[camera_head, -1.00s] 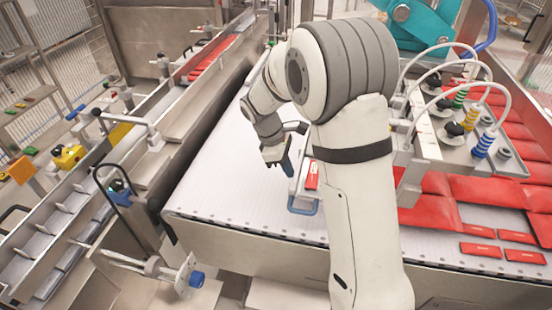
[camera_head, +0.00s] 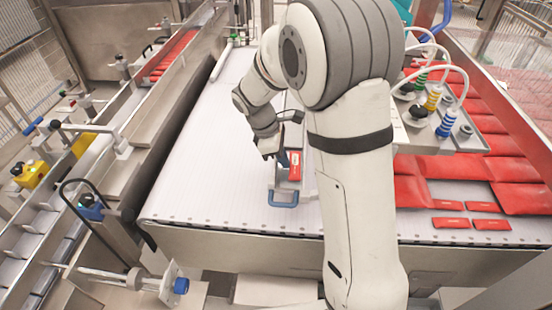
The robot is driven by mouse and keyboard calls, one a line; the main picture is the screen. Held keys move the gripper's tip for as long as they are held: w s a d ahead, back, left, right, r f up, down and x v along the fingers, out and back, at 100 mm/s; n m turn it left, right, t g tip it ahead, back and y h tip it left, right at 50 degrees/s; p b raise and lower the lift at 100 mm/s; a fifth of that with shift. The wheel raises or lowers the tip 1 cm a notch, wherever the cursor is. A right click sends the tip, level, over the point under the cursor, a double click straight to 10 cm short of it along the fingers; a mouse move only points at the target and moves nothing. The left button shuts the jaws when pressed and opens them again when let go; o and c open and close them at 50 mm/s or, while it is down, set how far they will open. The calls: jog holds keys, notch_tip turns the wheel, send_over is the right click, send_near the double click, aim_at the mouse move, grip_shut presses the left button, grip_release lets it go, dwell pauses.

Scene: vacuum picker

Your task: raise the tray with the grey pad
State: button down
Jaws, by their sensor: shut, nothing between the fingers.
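A small pale tray with a blue handle (camera_head: 284,198) at its near end lies on the white conveyor belt, partly hidden behind my arm. A red packet (camera_head: 295,166) is in it or against it. A grey pad cannot be made out. My gripper (camera_head: 282,160) points down at the tray's far left part, close to the red packet. It is shut with nothing held. Whether it touches the tray cannot be told; my arm hides the tray's right side.
The white belt (camera_head: 200,165) is clear left of the tray. Red packs (camera_head: 440,167) lie on the right, below a picker with coloured suction cups (camera_head: 446,123). A metal rail and a yellow part (camera_head: 30,172) stand on the left.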

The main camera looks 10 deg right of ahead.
jog(key=shift+a+f, duration=0.15)
jog(key=shift+a, duration=0.15)
dwell(0.8)
